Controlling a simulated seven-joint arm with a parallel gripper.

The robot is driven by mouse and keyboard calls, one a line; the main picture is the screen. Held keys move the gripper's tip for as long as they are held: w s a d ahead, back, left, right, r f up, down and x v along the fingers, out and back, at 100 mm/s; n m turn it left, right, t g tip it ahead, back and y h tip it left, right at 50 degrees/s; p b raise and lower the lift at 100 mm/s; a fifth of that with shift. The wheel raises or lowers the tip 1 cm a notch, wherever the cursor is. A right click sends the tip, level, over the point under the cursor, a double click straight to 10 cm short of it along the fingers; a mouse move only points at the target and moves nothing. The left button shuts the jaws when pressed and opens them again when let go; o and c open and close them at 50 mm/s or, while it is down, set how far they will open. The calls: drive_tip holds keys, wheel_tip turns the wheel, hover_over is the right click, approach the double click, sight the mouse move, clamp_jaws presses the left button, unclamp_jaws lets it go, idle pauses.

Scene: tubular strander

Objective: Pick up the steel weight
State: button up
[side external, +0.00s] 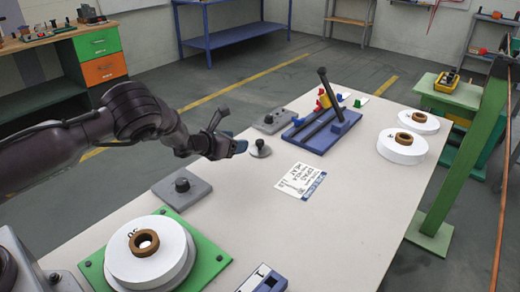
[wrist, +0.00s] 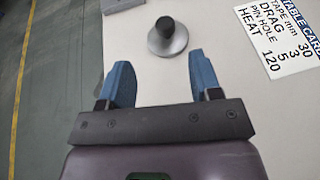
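The steel weight (side external: 259,151) looks like a round metal disc with a dark knob on top. It stands upright on the pale table, just right of my gripper (side external: 238,147) in the side view. In the wrist view the weight (wrist: 168,40) lies just beyond the fingertips, roughly centred between them. My gripper (wrist: 163,72) has two blue fingers spread wide apart, with nothing between them. The fingers do not appear to touch the weight; their height above the table is hard to tell.
A printed card (side external: 301,181) lies right of the weight. Grey blocks (side external: 272,122) (side external: 182,187) with dark knobs, a blue fixture (side external: 322,127) with a tilted dark lever, white spools (side external: 401,146) and a spool on a green plate (side external: 216,247) share the table (side external: 335,235).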

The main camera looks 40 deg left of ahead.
sight(258, 142)
drive_tip(key=shift+x, duration=1.95)
drive_tip(key=shift+w+d+f, duration=0.2)
drive_tip(key=shift+w+f, duration=0.2)
drive_tip(key=shift+w, duration=0.2)
drive_tip(key=shift+w+d+f, duration=0.25)
drive_tip(key=shift+w+f, duration=0.15)
drive_tip(key=shift+w, duration=0.25)
drive_tip(key=shift+x, duration=1.1)
drive_tip(key=shift+c, duration=0.5)
drive_tip(key=shift+w+r, duration=0.1)
clamp_jaws()
